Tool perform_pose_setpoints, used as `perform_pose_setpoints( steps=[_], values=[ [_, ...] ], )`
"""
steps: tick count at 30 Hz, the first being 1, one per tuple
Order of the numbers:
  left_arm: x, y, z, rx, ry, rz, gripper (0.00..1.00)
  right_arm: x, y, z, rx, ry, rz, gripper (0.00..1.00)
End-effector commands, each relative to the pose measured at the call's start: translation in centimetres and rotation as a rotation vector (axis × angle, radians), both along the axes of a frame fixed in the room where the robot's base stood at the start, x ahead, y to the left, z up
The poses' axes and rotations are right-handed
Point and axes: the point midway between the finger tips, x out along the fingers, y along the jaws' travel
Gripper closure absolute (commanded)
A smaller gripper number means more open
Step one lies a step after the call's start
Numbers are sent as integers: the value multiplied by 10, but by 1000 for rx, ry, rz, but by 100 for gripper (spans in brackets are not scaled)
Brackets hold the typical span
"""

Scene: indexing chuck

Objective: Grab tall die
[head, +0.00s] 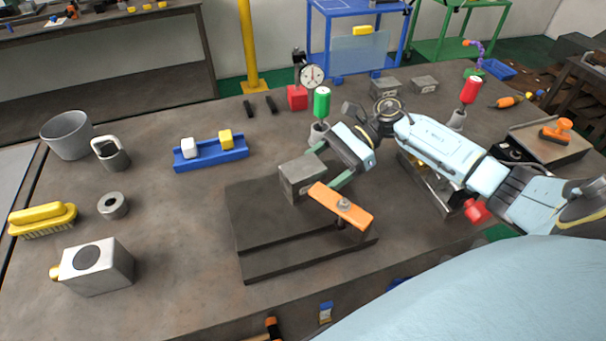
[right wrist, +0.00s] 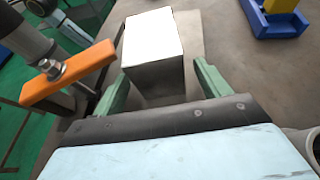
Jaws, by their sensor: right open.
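A grey metal block (head: 303,177), apparently the tall die, stands on a dark stepped plate (head: 262,232) near the table's middle. In the right wrist view the block (right wrist: 152,42) has a bright white top and a darker near side. My right gripper (head: 324,166) comes in from the right, open, with green fingers. In the right wrist view its fingertips (right wrist: 161,76) lie one on each side of the block's near end, apparently with gaps. Whether they touch it is hard to tell. My left gripper is not in view.
An orange clamp bar (head: 335,203) with a bolt sits close beside the block. A green-topped cylinder (head: 321,102) and a dial gauge (head: 312,76) stand behind. A blue holder (head: 208,162) with white and yellow cubes is to the left.

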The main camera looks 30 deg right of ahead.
Motion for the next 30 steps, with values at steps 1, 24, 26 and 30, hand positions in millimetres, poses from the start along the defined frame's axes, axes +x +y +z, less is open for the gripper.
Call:
perform_pose_setpoints(
  steps=[1,24,26,30],
  values=[
    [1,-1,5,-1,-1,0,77,-1,9,-2,4,2,2,25],
    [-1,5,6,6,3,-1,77,1,26,-11,0,0,0,70],
    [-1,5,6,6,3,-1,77,1,26,-11,0,0,0,78],
    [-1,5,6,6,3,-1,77,1,26,-11,0,0,0,97]
  ],
)
